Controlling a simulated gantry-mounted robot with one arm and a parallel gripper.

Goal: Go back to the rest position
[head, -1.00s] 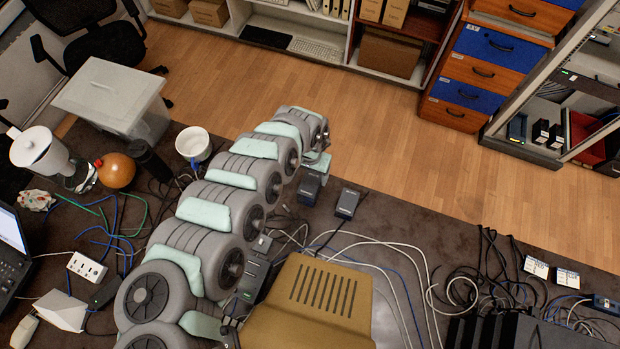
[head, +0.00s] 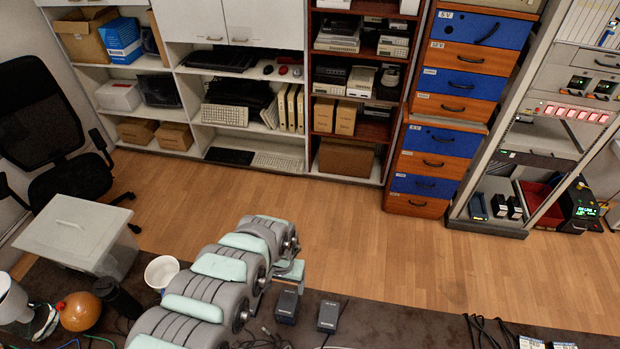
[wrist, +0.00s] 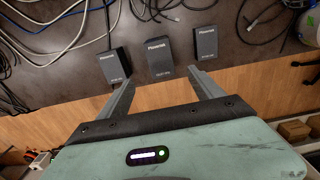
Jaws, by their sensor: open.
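My gripper (wrist: 161,92) shows in the wrist view with its two grey fingers spread apart and nothing between them. Beyond the fingertips, three dark power adapters lie on the dark table: a left one (wrist: 114,66), a middle one (wrist: 160,58) and a right one (wrist: 205,42). In the head view my arm reaches up from the bottom. Two adapters show just right of its end, a nearer one (head: 287,306) and another (head: 328,315). The fingers are not clear in the head view.
A white mug (head: 161,272), an orange ball (head: 80,311) and a lidded grey bin (head: 75,235) stand left of my arm. Cables (head: 487,330) lie at the table's right. Beyond the table is open wooden floor (head: 330,225), then shelves and blue-orange drawers (head: 436,139).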

